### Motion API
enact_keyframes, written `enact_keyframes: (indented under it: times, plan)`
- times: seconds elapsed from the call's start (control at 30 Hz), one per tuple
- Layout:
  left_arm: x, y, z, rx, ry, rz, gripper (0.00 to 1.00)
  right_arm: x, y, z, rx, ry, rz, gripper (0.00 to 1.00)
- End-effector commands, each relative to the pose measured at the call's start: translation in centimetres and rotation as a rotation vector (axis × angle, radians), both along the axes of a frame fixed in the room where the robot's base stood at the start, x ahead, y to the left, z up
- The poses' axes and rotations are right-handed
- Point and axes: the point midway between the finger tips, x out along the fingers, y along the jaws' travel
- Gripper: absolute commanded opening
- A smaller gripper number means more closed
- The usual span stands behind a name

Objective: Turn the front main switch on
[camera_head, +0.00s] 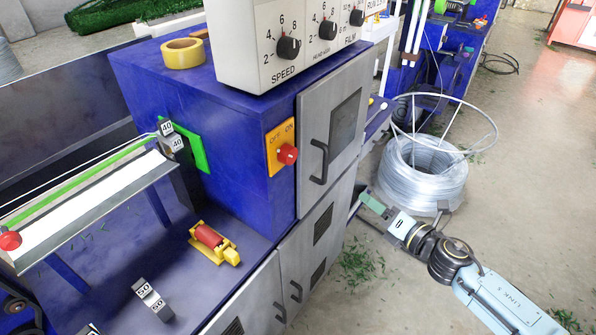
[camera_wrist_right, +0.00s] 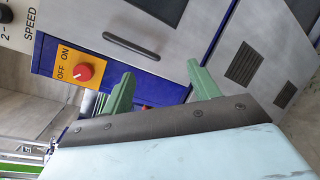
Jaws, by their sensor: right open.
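The front main switch is a red knob (camera_head: 288,153) on a yellow plate (camera_head: 274,144) marked OFF and ON, on the front of the blue machine (camera_head: 245,120). The knob also shows in the right wrist view (camera_wrist_right: 84,72), left of the fingers. I cannot tell which label it points at. My right gripper (camera_head: 361,203) is to the right of and below the switch, beside the grey cabinet doors and apart from the knob. In the right wrist view its green fingers (camera_wrist_right: 160,80) are spread and empty. My left gripper is not in view.
A grey door with a dark handle (camera_head: 320,162) is right of the switch. The control box with dials (camera_head: 288,47) sits above it. A wire coil (camera_head: 424,178) stands on the floor behind my right arm. A red and yellow roller (camera_head: 210,240) lies on the blue surface.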

Motion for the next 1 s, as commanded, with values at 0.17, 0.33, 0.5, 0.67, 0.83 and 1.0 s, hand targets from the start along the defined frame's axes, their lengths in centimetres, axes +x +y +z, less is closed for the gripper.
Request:
enact_keyframes:
  times: [0.17,0.33,0.5,0.67,0.83,1.0]
  plan:
    - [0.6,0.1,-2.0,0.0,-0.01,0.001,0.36,-2.3,5.1,8.2,-0.366,-0.447,0.279,0.61]
    - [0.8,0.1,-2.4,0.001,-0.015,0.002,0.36,-4.3,7.1,10.9,-0.521,-0.642,0.38,0.61]
    - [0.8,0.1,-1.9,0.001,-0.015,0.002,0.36,-3.9,8.4,11.5,-0.544,-0.674,0.393,0.61]
    - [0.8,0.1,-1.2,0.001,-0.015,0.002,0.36,-2.1,10.8,11.6,-0.539,-0.672,0.391,0.61]
    - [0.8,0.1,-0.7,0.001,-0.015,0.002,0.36,0.1,13.9,11.6,-0.538,-0.67,0.391,0.61]
    - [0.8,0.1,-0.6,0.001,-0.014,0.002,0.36,1.9,16.3,11.4,-0.54,-0.669,0.391,0.61]
